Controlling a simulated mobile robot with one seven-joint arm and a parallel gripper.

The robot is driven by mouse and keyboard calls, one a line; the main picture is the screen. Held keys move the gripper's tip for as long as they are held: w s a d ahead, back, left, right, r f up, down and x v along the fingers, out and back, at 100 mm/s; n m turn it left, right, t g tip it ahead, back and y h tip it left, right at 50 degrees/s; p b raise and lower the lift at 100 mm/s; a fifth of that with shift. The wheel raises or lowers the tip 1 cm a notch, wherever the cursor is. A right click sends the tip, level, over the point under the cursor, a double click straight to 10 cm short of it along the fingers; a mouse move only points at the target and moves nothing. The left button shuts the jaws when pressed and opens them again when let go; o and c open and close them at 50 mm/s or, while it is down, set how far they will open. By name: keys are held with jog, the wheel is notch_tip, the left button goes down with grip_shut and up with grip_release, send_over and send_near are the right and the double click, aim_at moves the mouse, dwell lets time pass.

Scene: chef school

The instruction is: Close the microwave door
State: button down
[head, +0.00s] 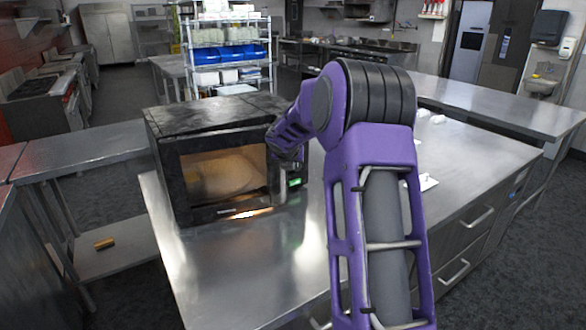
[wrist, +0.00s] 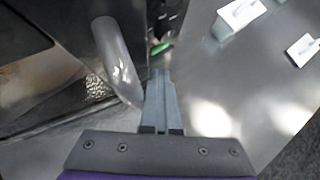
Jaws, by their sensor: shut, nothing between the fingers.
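The microwave (head: 205,122) is a dark box on the steel counter, its front facing me. Its door (head: 215,172) has a window with a warm-lit inside. I cannot tell whether the door is fully shut or slightly ajar. The pale curved door handle shows in the wrist view (wrist: 115,55), on the door's right side. The green display (head: 294,182) is right of the door. My gripper (wrist: 159,85) is shut and empty, just right of the handle; I cannot tell if it touches. In the head view my arm hides part of the microwave's front right.
The steel counter (head: 265,270) has bare room in front of the microwave. Small white items (wrist: 238,14) lie on the counter to the right. A wire shelf with blue bins (head: 228,54) stands behind. A lower steel table (head: 85,150) is at left.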

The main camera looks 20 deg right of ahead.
jog(key=w, duration=0.3)
jog(key=shift+w+a, duration=0.1)
jog(key=shift+w, duration=0.25)
